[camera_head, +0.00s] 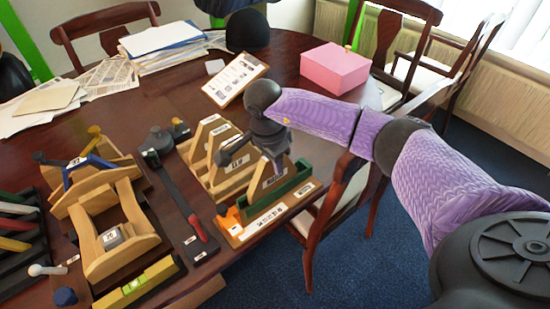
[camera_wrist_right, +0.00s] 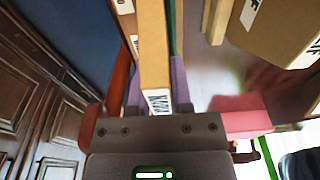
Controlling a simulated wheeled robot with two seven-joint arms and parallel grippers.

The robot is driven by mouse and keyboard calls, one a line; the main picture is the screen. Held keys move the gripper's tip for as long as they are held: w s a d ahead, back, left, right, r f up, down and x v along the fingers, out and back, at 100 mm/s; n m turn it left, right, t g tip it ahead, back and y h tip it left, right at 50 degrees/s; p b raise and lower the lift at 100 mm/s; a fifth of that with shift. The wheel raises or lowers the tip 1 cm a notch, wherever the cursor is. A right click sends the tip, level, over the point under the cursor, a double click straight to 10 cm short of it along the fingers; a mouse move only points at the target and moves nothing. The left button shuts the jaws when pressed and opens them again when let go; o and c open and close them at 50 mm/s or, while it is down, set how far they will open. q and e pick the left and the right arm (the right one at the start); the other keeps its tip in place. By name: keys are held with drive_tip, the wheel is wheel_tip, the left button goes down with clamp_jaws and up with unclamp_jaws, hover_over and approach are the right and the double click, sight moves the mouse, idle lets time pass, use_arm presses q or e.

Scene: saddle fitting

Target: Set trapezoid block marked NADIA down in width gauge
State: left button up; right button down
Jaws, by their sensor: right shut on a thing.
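My right gripper (camera_head: 272,152) is shut on a tan wooden block (camera_head: 268,184) with a white label. In the right wrist view the block (camera_wrist_right: 154,50) stands between the two purple fingers, and its label reads NADIA. The width gauge (camera_head: 246,235) appears to be the light wooden base with a long green wall and an orange piece at its left end. The block is at the gauge, beside the green wall (camera_head: 290,188). I cannot tell whether it touches the base. My left gripper is not in view.
Tan labelled blocks (camera_head: 213,140) stand in a rack just left of the gripper. A dark board with a red-handled tool (camera_head: 197,228) and a wooden cradle (camera_head: 122,238) lie farther left. A pink box (camera_head: 335,68) and clipboard (camera_head: 234,78) are behind. The table edge is close at right.

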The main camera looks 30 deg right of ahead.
drive_tip(key=shift+f+b, duration=0.4)
drive_tip(key=shift+f, duration=0.6)
drive_tip(key=shift+a, duration=0.2)
idle(0.3)
drive_tip(key=shift+c, duration=0.3)
unclamp_jaws()
drive_tip(key=r+p, duration=0.1)
drive_tip(key=r, duration=0.1)
drive_tip(key=r+p, duration=0.3)
drive_tip(key=r, duration=0.1)
drive_tip(key=shift+a, duration=0.3)
drive_tip(key=shift+f, duration=0.1)
